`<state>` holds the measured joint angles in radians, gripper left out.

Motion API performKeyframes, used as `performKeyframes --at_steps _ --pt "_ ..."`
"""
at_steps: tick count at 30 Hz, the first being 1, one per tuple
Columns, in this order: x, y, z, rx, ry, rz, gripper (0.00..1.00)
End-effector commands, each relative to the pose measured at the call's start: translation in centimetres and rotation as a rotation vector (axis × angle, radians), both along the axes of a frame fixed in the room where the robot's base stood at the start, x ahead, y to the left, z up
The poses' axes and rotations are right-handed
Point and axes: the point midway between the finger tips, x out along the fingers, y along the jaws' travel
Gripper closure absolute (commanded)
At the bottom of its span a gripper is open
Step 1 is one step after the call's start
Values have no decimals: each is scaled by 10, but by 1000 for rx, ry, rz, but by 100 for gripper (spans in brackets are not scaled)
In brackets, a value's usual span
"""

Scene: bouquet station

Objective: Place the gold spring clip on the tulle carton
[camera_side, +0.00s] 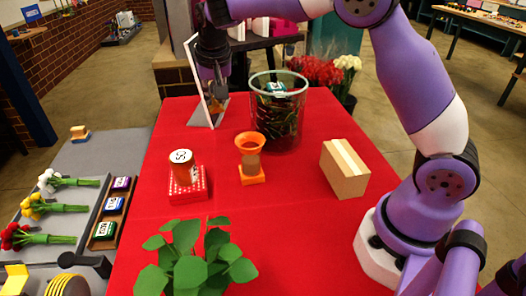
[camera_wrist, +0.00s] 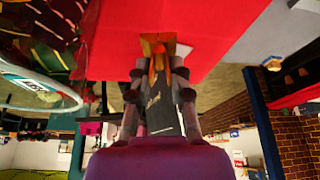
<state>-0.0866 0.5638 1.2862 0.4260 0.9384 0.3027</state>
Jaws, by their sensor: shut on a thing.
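My gripper (camera_side: 214,88) is at the back left of the red table, in front of a tilted white-edged panel. It is shut on the gold spring clip, which shows as a small gold-orange piece between the fingertips in the wrist view (camera_wrist: 158,46). In the side view the clip is small and partly hidden by the fingers. The tulle carton, which I take to be the brown cardboard box with a pale tape strip (camera_side: 345,170), stands on the right of the red table, well apart from my gripper. Its top looks bare.
An orange hourglass-shaped holder (camera_side: 250,155), a jar on a red dotted box (camera_side: 187,191) and a leafy plant (camera_side: 195,262) stand nearer.

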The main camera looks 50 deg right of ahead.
Motion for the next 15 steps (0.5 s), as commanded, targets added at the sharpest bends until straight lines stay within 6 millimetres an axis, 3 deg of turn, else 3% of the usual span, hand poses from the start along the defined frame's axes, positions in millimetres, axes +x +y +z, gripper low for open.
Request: performKeyframes --at_steps 1,6,15 --pt "-12 0 12 1 -5 46 100" --pt "-56 6 35 0 -6 230 100" --pt "-118 15 45 0 -4 417 100"
